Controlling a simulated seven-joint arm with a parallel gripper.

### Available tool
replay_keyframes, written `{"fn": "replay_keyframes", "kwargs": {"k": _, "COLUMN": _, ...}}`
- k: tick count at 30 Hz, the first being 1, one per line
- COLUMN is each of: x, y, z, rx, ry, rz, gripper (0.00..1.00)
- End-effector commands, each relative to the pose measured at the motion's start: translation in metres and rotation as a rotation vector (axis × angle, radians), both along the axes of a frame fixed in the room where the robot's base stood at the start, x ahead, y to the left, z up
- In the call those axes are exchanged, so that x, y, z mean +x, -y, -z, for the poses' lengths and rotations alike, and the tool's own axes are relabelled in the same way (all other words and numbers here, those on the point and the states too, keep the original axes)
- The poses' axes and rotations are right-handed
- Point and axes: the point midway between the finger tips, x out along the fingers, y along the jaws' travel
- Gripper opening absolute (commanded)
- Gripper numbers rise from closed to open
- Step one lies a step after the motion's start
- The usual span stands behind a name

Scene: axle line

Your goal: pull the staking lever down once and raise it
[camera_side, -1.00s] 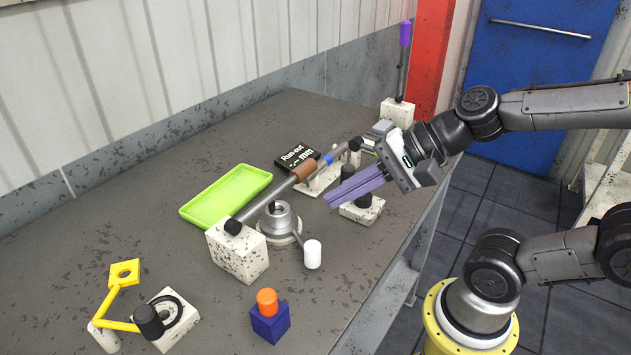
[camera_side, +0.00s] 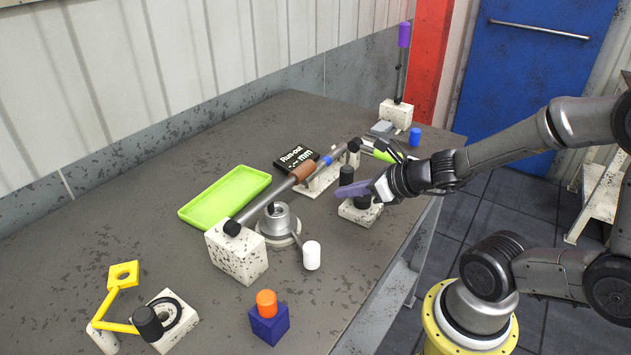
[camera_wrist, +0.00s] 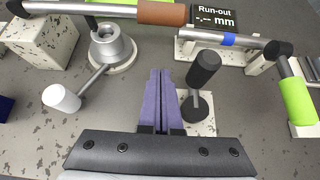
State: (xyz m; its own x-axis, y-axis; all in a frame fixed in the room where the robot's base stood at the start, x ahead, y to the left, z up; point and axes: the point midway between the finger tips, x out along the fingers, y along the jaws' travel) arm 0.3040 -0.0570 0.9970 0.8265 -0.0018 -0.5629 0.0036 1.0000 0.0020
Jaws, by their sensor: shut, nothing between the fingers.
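No label marks which lever is the staking lever. A lever with a purple grip (camera_side: 404,36) stands upright on a speckled white block (camera_side: 396,114) at the back right; the wrist view does not show it. A green-gripped lever (camera_side: 385,152) lies low behind my gripper and shows at the right in the wrist view (camera_wrist: 297,100). A black-handled lever (camera_wrist: 204,68) on a white base (camera_wrist: 201,128) is just right of my fingers in the wrist view. My gripper (camera_side: 343,191) is shut and empty over the bench; its purple fingers lie together in the wrist view (camera_wrist: 160,74).
A shaft with a brown sleeve (camera_side: 303,171) spans supports beside a chuck with a white-knobbed handle (camera_side: 312,255). A run-out display (camera_side: 296,157), green tray (camera_side: 222,198), purple block with orange cylinder (camera_side: 267,303) and blue cylinder (camera_side: 415,137) stand around. The front right bench is clear.

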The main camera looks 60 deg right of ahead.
Motion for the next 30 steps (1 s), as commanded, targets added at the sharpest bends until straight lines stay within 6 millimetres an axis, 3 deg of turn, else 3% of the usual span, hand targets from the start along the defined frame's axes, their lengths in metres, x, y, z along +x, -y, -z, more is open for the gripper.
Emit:
{"fn": "replay_keyframes", "kwargs": {"k": 23, "x": 0.07, "y": -0.001, "z": 0.049, "rx": -0.002, "ry": -0.002, "rz": -0.005, "gripper": 0.0}}
{"fn": "replay_keyframes", "kwargs": {"k": 30, "x": 0.075, "y": -0.001, "z": 0.027, "rx": -0.002, "ry": -0.001, "rz": -0.004, "gripper": 0.0}}
